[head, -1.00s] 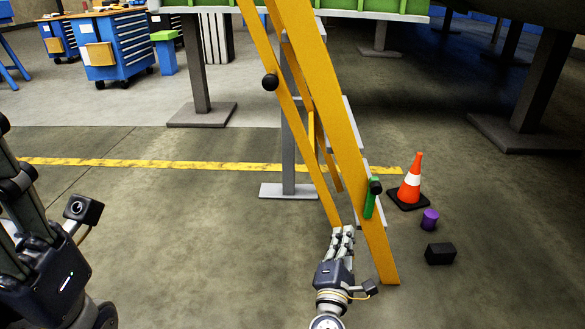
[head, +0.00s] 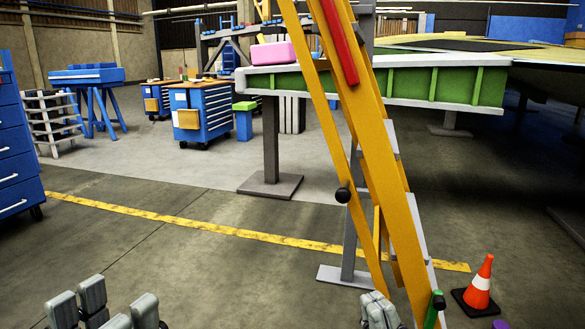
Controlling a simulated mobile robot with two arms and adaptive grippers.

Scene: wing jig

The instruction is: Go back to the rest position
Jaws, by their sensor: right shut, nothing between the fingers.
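My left gripper (head: 108,312) shows at the bottom left of the head view, only its grey fingers in the frame. The fingers stand apart with a gap between them and nothing in it. My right gripper (head: 379,308) shows at the bottom, right of the middle, cut off by the lower edge. Its fingers are shut together and empty. It appears close beside the foot of the yellow ladder (head: 373,140); I cannot tell whether they touch.
The ladder leans up past the green-sided wing jig (head: 440,86). An orange cone (head: 479,284) stands at lower right. A pink box (head: 273,52) lies on the jig's left end. Blue cabinets (head: 15,150) stand at the left edge. Floor at left centre is clear.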

